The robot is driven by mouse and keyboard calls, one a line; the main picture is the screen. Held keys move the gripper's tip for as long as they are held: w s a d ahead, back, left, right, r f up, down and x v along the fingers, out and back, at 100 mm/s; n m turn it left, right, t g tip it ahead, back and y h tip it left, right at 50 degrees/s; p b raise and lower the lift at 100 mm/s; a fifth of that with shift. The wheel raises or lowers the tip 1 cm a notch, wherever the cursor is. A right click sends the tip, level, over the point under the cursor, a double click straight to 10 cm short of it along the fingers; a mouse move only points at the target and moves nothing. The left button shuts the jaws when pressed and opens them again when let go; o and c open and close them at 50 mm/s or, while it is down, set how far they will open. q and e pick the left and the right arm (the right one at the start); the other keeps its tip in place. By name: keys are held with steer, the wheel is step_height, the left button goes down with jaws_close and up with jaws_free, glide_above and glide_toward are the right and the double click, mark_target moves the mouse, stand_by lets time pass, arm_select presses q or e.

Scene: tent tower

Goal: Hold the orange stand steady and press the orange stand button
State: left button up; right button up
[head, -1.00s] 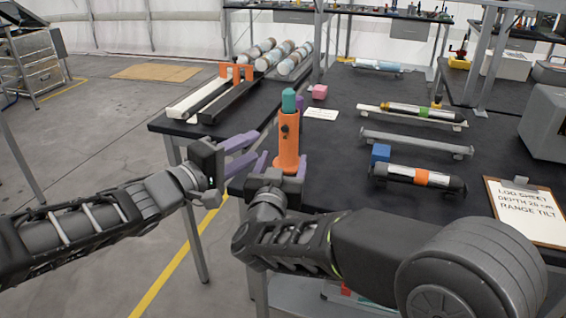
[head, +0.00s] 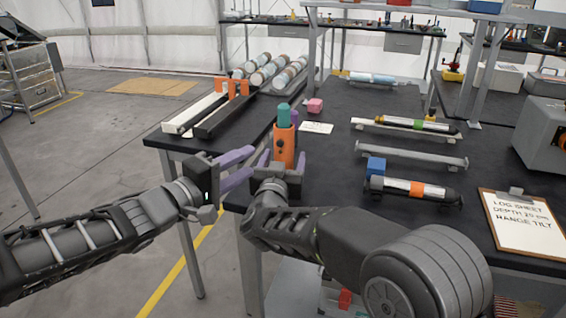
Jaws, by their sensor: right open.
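The orange stand (head: 285,145) is upright at the near left edge of the right dark table, with a teal cylinder (head: 284,113) at its top and a small dark knob on its side. My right gripper (head: 282,162) is open low at the stand, with its purple fingers on either side of it; whether they touch it cannot be told. My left gripper (head: 252,165) is left of the stand, its two purple fingers apart, empty and pointing toward it. The stand's foot is hidden behind the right gripper.
A pink block (head: 315,106) and a white card (head: 316,128) lie just beyond the stand. To the right are a blue block (head: 376,166), tubes on racks and a clipboard (head: 522,221). The left table holds an orange bracket (head: 232,88) and rails. Bare tabletop lies between card and racks.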

jaws_close()
arm_select(q)
jaws_close()
stand_by(0.9)
stand_by(1.3)
